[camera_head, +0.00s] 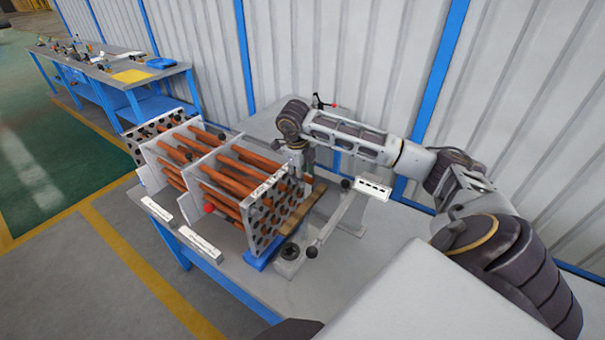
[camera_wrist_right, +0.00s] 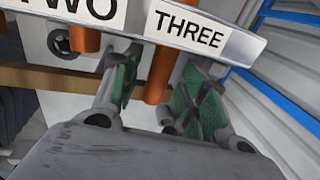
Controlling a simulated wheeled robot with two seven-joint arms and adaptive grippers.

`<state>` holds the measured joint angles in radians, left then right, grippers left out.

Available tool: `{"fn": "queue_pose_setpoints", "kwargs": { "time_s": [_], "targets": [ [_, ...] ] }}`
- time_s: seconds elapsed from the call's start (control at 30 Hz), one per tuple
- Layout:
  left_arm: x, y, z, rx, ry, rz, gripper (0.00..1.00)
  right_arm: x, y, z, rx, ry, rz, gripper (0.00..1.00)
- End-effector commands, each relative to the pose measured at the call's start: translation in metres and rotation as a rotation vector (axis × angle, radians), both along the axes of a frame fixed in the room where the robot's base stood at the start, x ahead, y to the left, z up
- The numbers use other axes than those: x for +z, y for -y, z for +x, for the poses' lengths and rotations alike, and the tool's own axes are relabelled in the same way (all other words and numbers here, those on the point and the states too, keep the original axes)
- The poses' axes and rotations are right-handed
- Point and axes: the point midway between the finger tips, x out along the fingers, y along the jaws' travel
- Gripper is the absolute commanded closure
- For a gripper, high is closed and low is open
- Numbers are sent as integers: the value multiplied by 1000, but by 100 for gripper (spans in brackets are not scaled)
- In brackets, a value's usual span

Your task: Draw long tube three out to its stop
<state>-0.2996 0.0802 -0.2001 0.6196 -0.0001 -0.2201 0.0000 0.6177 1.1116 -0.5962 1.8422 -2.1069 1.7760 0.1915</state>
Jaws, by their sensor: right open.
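The flanged shell (camera_head: 160,180) stands on the bench with several long copper-coloured tubes running through its upright plates. In the right wrist view, a copper-coloured tube end (camera_wrist_right: 160,73) sticks out under the label THREE (camera_wrist_right: 188,30). My right gripper (camera_wrist_right: 160,90) is open, with one green-padded finger on either side of this tube; contact cannot be told. In the head view, my right gripper (camera_head: 302,168) is at the right end of the shell, by the perforated plate (camera_head: 268,212), and its fingertips are hard to make out. My left gripper is not in view.
Another tube end (camera_wrist_right: 85,38) shows under the label TWO to the left. A fixture with black-knobbed levers (camera_head: 335,215) stands on the bench right of the shell. A corrugated wall (camera_head: 400,70) rises behind. A second bench (camera_head: 115,72) stands farther back left.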

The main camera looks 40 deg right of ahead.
Motion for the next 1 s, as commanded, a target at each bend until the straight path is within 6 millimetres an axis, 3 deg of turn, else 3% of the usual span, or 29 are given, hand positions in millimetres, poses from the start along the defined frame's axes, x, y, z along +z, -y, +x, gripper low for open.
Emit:
{"fn": "queue_pose_setpoints", "kwargs": {
  "time_s": [0.37, 0.7, 1.0],
  "targets": [
    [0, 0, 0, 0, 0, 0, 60, -3, 1, 0, 0, 0, 0, 57],
    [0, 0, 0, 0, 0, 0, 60, -3, 1, 0, 0, 0, 0, 99],
    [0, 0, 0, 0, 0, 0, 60, -3, 1, -1, 0, 0, 0, 100]
  ]
}}
